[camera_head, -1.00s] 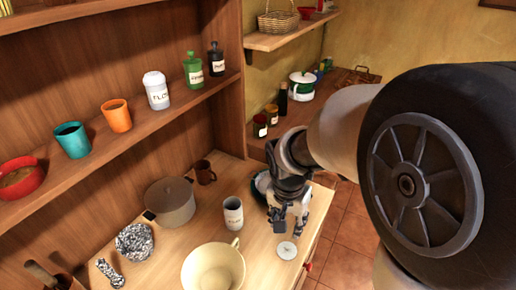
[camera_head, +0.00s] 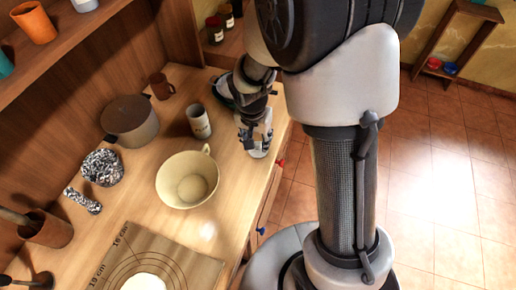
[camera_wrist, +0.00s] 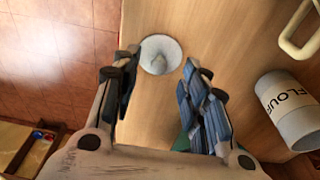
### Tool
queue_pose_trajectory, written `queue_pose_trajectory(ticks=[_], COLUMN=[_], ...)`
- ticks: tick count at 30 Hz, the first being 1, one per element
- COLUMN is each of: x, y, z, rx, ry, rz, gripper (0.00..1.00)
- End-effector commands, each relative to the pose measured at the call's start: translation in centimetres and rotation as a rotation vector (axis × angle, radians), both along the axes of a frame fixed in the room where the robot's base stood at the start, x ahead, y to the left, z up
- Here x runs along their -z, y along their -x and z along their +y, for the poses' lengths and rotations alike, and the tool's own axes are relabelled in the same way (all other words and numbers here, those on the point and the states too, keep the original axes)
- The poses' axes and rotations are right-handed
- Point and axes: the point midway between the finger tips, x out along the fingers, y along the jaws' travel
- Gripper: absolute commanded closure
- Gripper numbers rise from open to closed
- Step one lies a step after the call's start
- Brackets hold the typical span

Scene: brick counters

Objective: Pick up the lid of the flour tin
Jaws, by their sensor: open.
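The lid (camera_head: 262,152) is a pale round disc with a small knob, lying on the wooden counter near its front edge. In the wrist view the lid (camera_wrist: 160,54) shows whole, just beyond and between the fingertips. The flour tin (camera_head: 199,121) stands upright and open on the counter, left of my gripper. Its FLOUR label shows in the wrist view (camera_wrist: 292,112). My gripper (camera_head: 255,143) is open and points down over the lid; its fingers (camera_wrist: 157,72) are apart with nothing between them. The lid is partly hidden by my gripper in the head view.
A cream mug-like bowl (camera_head: 188,180) stands in front of the tin, its handle towards my gripper. A grey pot (camera_head: 130,121), a brown mug (camera_head: 161,87) and a speckled bowl (camera_head: 102,167) stand further left. The counter's front edge is close to the lid.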

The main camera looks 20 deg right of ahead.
Motion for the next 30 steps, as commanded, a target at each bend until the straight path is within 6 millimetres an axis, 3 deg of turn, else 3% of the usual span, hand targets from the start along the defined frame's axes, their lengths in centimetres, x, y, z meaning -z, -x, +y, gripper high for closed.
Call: queue_pose_trajectory(ticks=[7, 15, 30], x=[3.9, 4.1, 4.1], y=[-0.9, -1.0, -1.0], z=[-0.8, -0.8, -0.8], rx=[-0.001, 0.0, -0.001], ry=[0.001, 0.001, 0.0], rz=[0.003, 0.001, 0.001], gripper=[0.59, 0.59, 0.93])
